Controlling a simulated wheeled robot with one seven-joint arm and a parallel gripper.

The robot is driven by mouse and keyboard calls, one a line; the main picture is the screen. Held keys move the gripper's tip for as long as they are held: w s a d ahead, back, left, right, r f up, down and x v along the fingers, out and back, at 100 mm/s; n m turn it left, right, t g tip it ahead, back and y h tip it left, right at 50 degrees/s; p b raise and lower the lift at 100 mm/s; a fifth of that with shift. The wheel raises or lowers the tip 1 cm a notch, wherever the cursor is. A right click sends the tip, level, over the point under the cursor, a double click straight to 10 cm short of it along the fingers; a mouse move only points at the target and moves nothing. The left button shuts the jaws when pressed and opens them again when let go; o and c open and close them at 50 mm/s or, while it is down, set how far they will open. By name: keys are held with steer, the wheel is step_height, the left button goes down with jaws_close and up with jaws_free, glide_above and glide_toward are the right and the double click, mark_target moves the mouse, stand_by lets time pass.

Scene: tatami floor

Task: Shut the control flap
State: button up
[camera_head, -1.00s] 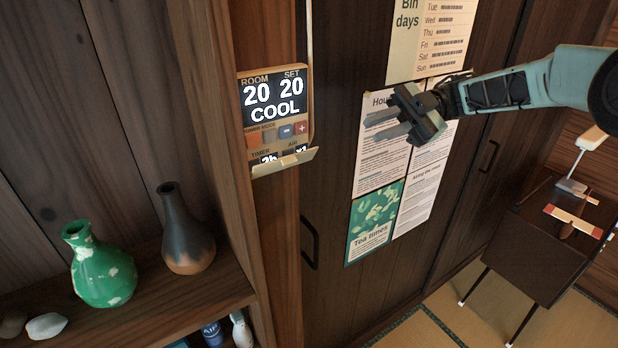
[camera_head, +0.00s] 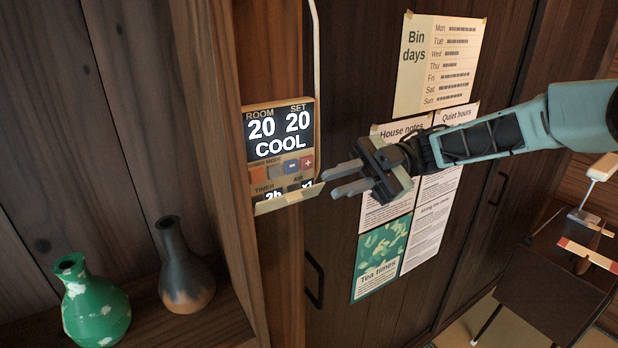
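The control panel (camera_head: 281,146) is mounted on the wooden post, its screen reading room 20, set 20, COOL. Its flap (camera_head: 288,202) hangs open at the bottom edge and sticks outward as a pale strip. Buttons and the timer row show above the flap, the timer row partly hidden by it. My gripper (camera_head: 336,181) is just right of the panel in the picture, pointing left toward it. Its two fingers are apart with a gap between them and nothing in it. It appears apart from the flap; the exact depth is hard to tell.
Papers, including the bin days sheet (camera_head: 437,65) and the tea times poster (camera_head: 381,262), hang on the dark door behind my gripper. A green vase (camera_head: 96,305) and a dark vase (camera_head: 184,270) stand on the shelf at lower left. A dark side table (camera_head: 545,290) stands at right.

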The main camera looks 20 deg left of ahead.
mark_target(302, 194)
steer(key=p+x, duration=0.2)
steer(key=x, duration=0.4)
steer(key=shift+s+a, duration=0.1)
